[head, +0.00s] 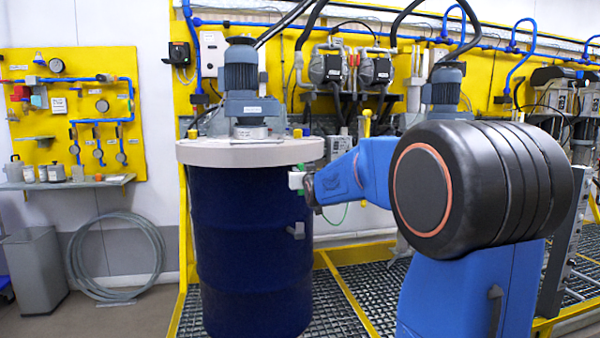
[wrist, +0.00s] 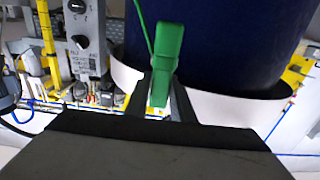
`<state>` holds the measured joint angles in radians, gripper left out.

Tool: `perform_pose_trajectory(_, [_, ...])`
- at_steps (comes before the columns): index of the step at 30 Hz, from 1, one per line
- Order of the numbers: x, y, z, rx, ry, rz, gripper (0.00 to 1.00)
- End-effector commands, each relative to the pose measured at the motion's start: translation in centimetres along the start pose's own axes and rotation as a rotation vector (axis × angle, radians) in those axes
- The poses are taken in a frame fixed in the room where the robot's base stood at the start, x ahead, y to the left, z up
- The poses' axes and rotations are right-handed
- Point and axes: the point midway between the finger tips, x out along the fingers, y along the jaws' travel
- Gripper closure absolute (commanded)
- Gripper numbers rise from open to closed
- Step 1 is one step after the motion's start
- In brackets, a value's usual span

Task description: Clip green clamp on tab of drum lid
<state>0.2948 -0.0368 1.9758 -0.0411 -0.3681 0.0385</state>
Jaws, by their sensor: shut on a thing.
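The green clamp (wrist: 167,60) stands between the two fingers of my gripper (wrist: 160,98) in the wrist view, and the fingers are shut on it. A thin green cable (wrist: 145,28) runs up beside it. In the head view my gripper (head: 306,185) is at the right side of the blue drum (head: 245,250), just below the rim of the pale drum lid (head: 235,153). A small green part (head: 300,167) shows at the fingertips, above a white piece (head: 296,180). I cannot tell whether that piece is the lid's tab or whether the clamp touches it.
A grey motor (head: 241,75) stands on the lid. Yellow rails (head: 347,292) and a metal grating surround the drum. A yellow panel with pumps (head: 375,70) is behind. A grey bin (head: 35,270) and coiled hose (head: 118,255) are at the left.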

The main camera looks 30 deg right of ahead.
Motion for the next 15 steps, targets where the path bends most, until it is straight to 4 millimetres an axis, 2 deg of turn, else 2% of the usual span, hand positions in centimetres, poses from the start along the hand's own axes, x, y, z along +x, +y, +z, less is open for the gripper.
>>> perform_pose_trajectory(15, [-5.1, 0.0, -0.1, 0.0, 0.001, 0.0, 1.0])
